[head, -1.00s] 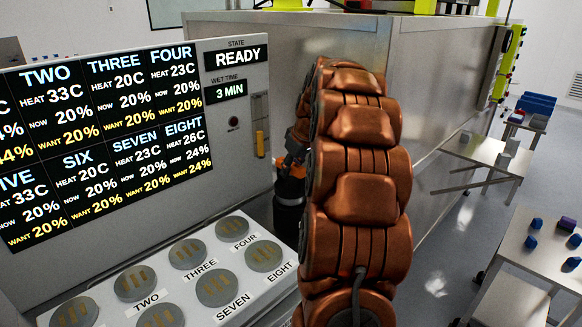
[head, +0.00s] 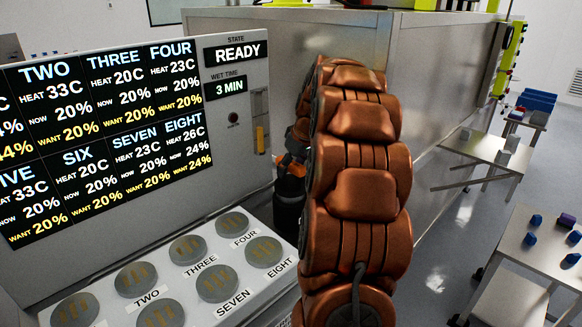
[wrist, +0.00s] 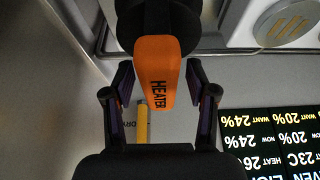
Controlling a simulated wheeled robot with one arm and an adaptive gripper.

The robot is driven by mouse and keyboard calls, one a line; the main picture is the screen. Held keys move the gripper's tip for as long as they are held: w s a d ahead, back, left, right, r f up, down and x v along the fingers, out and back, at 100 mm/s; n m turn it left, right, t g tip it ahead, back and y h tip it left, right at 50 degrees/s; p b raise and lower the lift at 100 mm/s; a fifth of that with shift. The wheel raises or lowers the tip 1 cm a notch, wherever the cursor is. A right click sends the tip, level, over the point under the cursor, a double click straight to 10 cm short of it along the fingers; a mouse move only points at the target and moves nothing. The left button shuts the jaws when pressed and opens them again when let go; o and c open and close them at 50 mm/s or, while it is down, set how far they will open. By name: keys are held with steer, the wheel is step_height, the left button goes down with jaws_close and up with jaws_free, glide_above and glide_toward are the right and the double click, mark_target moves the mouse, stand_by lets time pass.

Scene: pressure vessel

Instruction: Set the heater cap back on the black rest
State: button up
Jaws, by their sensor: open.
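The orange heater cap (wrist: 157,70), lettered HEATER, shows in the wrist view between the two fingers of my gripper (wrist: 159,88). A finger stands on each side of it with a gap, so my gripper is open around the cap. A black round body (wrist: 158,20) adjoins the cap at the top of the wrist view. In the head view the orange cap (head: 292,168) is mostly hidden behind my arm, above a black cylinder (head: 288,208) beside the control panel. I cannot tell whether this cylinder is the black rest or part of the cap.
The control panel (head: 215,150) reads READY and carries a yellow bar (head: 260,140). Round grey numbered discs (head: 216,283) lie on the shelf below it. A large metal vessel (head: 290,60) stands behind. Tables with blue blocks (head: 536,220) stand right.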

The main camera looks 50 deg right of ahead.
steer(key=shift+r, duration=0.1)
steer(key=b+v, duration=0.3)
steer(key=v, duration=0.9)
steer(key=s+a+f+g+y, duration=0.1)
steer(key=s+a+f+g, duration=0.3)
steer(key=a, duration=1)
steer(key=s+a+f+t, duration=0.15)
steer(key=a+f, duration=0.35)
steer(key=a, duration=0.8)
steer(key=s+a+f+g, duration=0.1)
steer(key=s+a+f, duration=0.2)
steer(key=s, duration=0.3)
steer(key=s+a+f+g, duration=0.1)
steer(key=s+a+f, duration=0.3)
steer(key=s, duration=0.3)
steer(key=s+a+f+g+h, duration=0.1)
steer(key=s+a+f, duration=0.2)
steer(key=s+f, duration=0.2)
steer(key=shift+s+a+f+g, duration=0.15)
steer(key=shift+s+a+g, duration=0.15)
steer(key=shift+s, duration=0.8)
